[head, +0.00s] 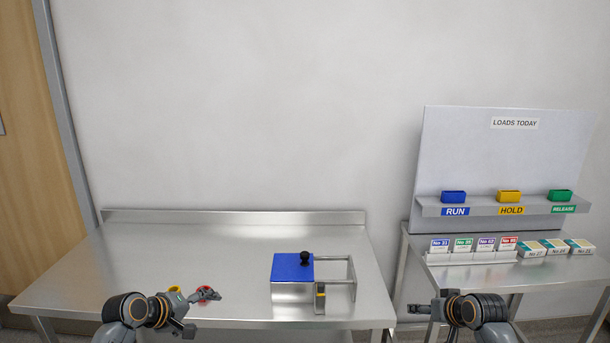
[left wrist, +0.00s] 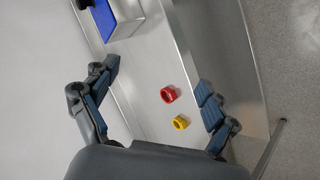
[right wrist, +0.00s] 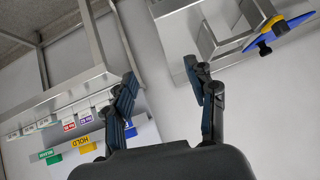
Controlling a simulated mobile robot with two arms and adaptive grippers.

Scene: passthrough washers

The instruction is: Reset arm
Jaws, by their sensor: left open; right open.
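My left gripper (head: 196,311) is over the front left of the steel table (head: 130,252). It is open and empty, and its fingers stand wide apart in the left wrist view (left wrist: 157,82). A red ring (left wrist: 168,94) and a yellow ring (left wrist: 180,122) lie on the table below it, apart from the fingers. In the head view the arm partly hides the red ring (head: 206,291) and yellow ring (head: 174,288). My right gripper (head: 436,321) is in front of the right-hand bench, open and empty. Its fingers also show apart in the right wrist view (right wrist: 161,76).
A steel box with a blue lid (head: 292,267) and black knob (head: 305,257) stands right of centre, beside a metal frame (head: 352,272). The right bench bears numbered boxes (head: 531,250) and a board (head: 515,155) with blue, yellow and green holders. The table's back left is clear.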

